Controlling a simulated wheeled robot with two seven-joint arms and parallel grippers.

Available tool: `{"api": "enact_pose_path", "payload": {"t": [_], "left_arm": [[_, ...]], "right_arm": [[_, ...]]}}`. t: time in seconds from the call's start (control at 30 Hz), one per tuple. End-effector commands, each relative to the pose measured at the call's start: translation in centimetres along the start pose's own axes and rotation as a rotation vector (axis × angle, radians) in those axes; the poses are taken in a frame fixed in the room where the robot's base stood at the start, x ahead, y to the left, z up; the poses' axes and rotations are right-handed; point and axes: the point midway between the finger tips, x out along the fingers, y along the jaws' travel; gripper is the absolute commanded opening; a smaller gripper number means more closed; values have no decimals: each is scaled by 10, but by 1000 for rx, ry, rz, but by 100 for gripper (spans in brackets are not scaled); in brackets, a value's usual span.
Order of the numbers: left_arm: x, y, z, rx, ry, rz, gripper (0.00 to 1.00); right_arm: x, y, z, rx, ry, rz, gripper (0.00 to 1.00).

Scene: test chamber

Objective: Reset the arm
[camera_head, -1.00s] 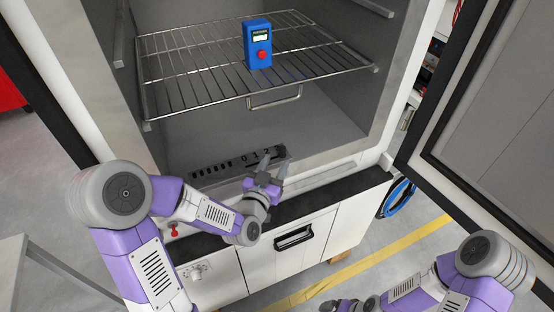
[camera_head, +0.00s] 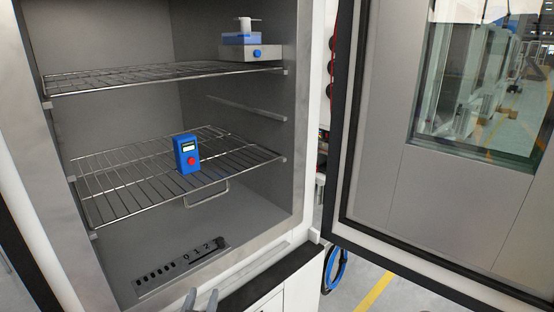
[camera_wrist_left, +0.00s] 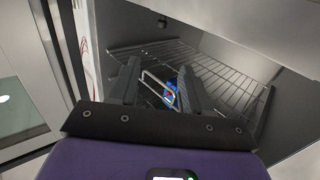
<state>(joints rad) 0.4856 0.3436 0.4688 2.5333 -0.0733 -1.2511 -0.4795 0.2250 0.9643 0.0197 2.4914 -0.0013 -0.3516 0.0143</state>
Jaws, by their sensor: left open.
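My left gripper (camera_head: 201,300) shows only its fingertips at the bottom edge of the head view, apart from each other with nothing between them. In the left wrist view its two dark fingers (camera_wrist_left: 153,84) are spread, pointing at the wire shelf. A blue device with a red button and small display (camera_head: 187,154) stands upright on the lower wire shelf (camera_head: 120,190) in the open chamber. In the left wrist view the blue device (camera_wrist_left: 169,95) shows beyond and between the fingers, partly hidden by them. My right gripper is out of view.
An upper wire shelf (camera_head: 130,80) holds a grey box with a blue top (camera_head: 250,45) at its right end. The chamber door (camera_head: 375,180) stands open on the right. A slotted panel marked 0 1 2 (camera_head: 183,265) lies on the chamber floor. A blue hose (camera_head: 336,268) hangs beside the chamber.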

Motion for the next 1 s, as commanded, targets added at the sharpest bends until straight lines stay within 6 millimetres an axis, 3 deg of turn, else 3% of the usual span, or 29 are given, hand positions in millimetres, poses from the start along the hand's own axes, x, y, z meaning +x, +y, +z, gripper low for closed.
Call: {"api": "enact_pose_path", "payload": {"t": [0.27, 0.47, 0.57, 0.7, 0.83, 1.0], "left_arm": [[-7, 23, 83, -137, -302, 74, 48], [-35, 47, 156, -255, -594, 119, 48], [-67, 64, 202, -326, -804, 139, 48], [-134, 86, 262, -420, -1148, 136, 48], [-188, 95, 292, -467, -1388, 106, 48], [-222, 97, 306, -489, -1530, 77, 48]], "right_arm": [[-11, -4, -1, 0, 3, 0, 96], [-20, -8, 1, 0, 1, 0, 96], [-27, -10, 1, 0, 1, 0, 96], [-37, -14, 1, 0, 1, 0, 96], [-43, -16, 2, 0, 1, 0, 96], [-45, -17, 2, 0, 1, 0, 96]]}}
